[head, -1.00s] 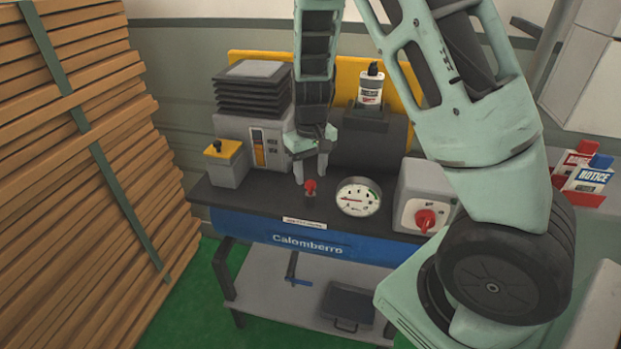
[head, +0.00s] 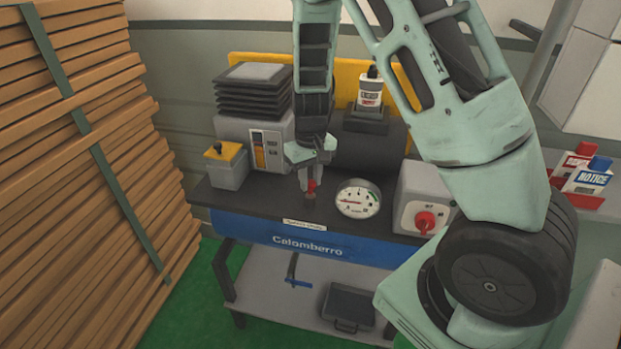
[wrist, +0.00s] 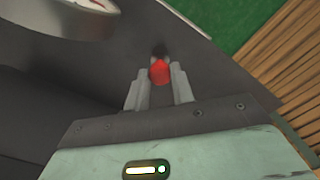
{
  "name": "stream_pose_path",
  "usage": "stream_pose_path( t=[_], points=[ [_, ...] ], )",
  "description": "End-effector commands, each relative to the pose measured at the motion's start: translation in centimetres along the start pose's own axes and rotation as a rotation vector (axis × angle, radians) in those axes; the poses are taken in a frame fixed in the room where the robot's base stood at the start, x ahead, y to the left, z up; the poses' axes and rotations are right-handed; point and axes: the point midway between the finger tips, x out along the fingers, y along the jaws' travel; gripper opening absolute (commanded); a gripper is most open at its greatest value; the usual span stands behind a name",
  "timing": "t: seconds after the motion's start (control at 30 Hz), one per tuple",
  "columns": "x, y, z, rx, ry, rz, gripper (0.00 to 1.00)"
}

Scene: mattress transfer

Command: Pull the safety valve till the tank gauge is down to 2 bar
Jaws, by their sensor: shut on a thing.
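The safety valve is a small red knob (head: 311,187) on the dark tabletop, left of the round white tank gauge (head: 357,198). My gripper (head: 310,184) points down at the knob with its fingers shut on it. In the wrist view the red knob (wrist: 160,72) sits between the two grey fingertips (wrist: 160,80), its top showing. The gauge faces up and forward in the head view, with its needle toward the left of the dial; the exact reading is too small to tell. Only the gauge's edge (wrist: 85,12) shows in the wrist view.
A grey box with a red rotary switch (head: 425,221) stands right of the gauge. A yellow-topped box (head: 226,165) and a grey control unit stand to the left and behind. Stacked wooden planks (head: 80,190) fill the left.

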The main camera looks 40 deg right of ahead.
Motion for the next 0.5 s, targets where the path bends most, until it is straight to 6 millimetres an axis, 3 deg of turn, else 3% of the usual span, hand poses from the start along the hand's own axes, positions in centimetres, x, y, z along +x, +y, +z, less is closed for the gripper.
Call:
stream_pose_path(
  t=[0.07,0.3,0.33,0.4,0.5],
  points=[
    [-1.05,0.01,-0.06,0.0,0.002,-0.001,0.0],
    [-0.84,0.01,-0.07,0.001,0.002,0.0,0.0],
    [-0.84,0.01,-0.07,0.0,0.002,0.0,0.3],
    [-0.84,0.01,-0.07,0.0,0.002,0.0,0.46],
    [-0.83,0.01,-0.06,0.0,0.002,0.0,0.46]
  ],
)
